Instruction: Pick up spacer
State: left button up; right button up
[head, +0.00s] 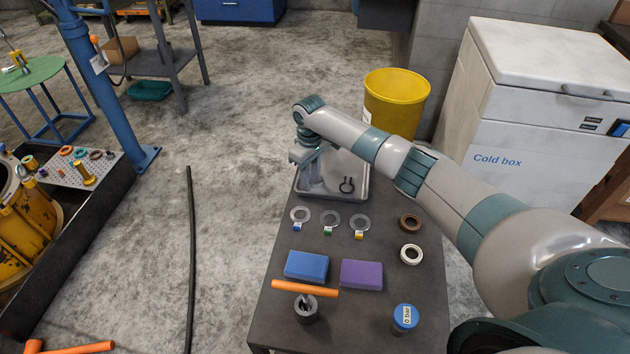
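No part is plainly labelled as the spacer, and I cannot tell which one it is. Ring-shaped parts on the dark table are three flat grey rings with coloured tags (330,220), a brown ring (410,222) and a pale ring (411,254). My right gripper (312,184) points down at the left part of a grey metal tray (361,192) at the table's far end. Its fingertips are small and partly hidden, so I cannot tell if it is open or holds anything. My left gripper is out of view.
A black clip (347,185) lies in the tray. Nearer are a blue block (306,266), a purple block (361,275), an orange bar (305,288) by a dark cylinder (306,312), and a blue-lidded jar (405,318). A yellow bin (395,100) and cold box (525,110) stand beyond.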

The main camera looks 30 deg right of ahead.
grip_shut()
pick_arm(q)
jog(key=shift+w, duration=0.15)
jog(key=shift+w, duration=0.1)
pick_arm(e)
jog(key=shift+r, duration=0.1)
